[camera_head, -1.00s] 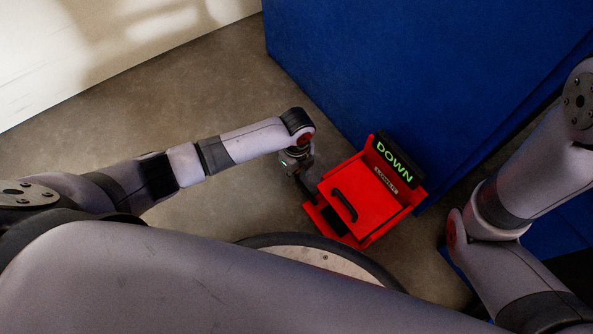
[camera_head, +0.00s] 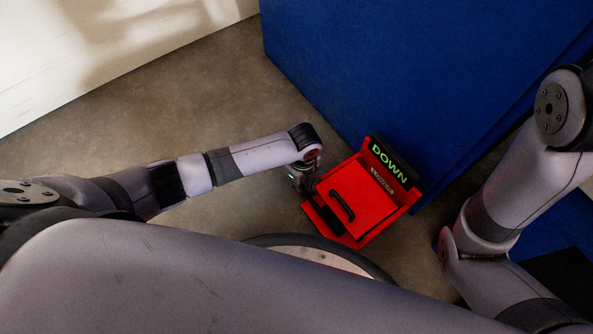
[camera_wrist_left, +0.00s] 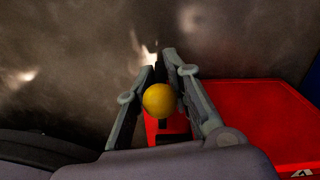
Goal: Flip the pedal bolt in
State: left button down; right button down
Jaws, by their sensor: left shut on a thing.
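The red pedal unit (camera_head: 362,200) sits on the floor against the blue cabinet, with a black bar handle (camera_head: 341,206) on top and a black panel (camera_head: 388,160) reading DOWN in green. My left gripper (camera_head: 307,187) is at the unit's left edge, small and partly hidden by my wrist. In the left wrist view, a round yellow knob (camera_wrist_left: 159,100), seemingly the bolt's, sits between the fingers of my left gripper (camera_wrist_left: 160,72), which is shut on it. Red metal shows just below the knob. The rest of the bolt is hidden. My right gripper is out of view.
The blue cabinet (camera_head: 400,70) rises directly behind the pedal unit. A pale wall (camera_head: 100,50) stands at the upper left. Bare concrete floor (camera_head: 200,110) is open left of the unit. My round base lies close in front of it.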

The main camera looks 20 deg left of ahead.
pick_arm(q)
jog(key=shift+s+d+r, duration=0.1)
jog(key=shift+s+d, duration=0.25)
jog(key=shift+d, duration=0.1)
jog(key=c, duration=2)
grip_release()
jog(key=o, duration=0.3)
notch_tip(320, 180, up, 12)
